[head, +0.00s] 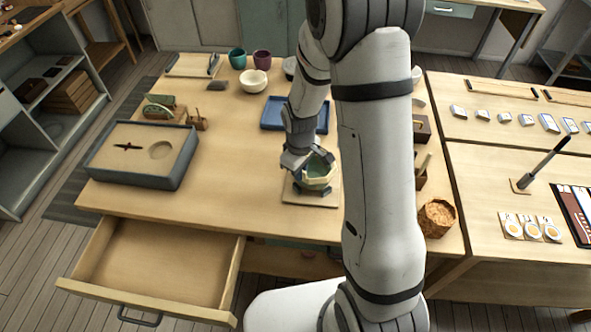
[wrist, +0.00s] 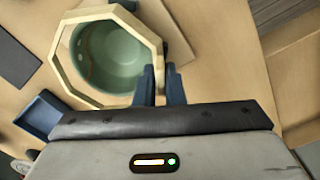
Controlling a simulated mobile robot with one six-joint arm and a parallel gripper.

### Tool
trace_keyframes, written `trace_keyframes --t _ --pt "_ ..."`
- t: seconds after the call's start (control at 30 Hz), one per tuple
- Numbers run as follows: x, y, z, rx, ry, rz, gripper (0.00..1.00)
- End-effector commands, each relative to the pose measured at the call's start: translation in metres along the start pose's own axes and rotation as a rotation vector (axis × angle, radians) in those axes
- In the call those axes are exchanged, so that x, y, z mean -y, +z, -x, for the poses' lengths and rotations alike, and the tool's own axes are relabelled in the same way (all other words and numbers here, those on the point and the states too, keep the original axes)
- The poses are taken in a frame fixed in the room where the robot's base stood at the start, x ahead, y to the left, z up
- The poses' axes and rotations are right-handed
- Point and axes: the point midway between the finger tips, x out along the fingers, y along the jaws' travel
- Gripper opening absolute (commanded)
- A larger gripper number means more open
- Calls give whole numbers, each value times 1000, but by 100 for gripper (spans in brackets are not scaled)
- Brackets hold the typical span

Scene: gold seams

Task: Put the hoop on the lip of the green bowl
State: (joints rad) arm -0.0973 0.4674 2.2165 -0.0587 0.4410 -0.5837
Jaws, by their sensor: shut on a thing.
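The green bowl (head: 317,171) stands on a pale square board (head: 318,199) near the front edge of the table. I look down into the bowl (wrist: 112,58) in the wrist view. The hoop (wrist: 88,14) is a pale wooden octagon that frames the bowl's mouth. My gripper (wrist: 160,82) is shut on the hoop's near right side. In the head view my gripper (head: 296,158) is at the bowl's left side. The hoop is level with the lip or just above it; I cannot tell whether they touch. My fingers hide part of the hoop.
A blue tray (head: 273,116) lies behind the bowl. A grey-edged box with a tan top (head: 181,177) stands at the left. An open drawer (head: 160,263) juts out at the front left. Cups and a white bowl (head: 253,81) stand at the back. The table's middle left is clear.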

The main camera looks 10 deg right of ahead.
Motion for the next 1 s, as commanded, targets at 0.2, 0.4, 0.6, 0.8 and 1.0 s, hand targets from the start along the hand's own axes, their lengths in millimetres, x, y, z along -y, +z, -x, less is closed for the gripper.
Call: trace_keyframes --t 0.2,0.4,0.6,0.8,1.0 --pt "0 0 -5 0 0 -1 0" --pt "0 0 -6 0 0 -1 0" --pt "0 0 -6 0 0 -1 0" --pt "0 0 -6 0 0 -1 0" --pt "0 0 -7 0 0 -2 0"
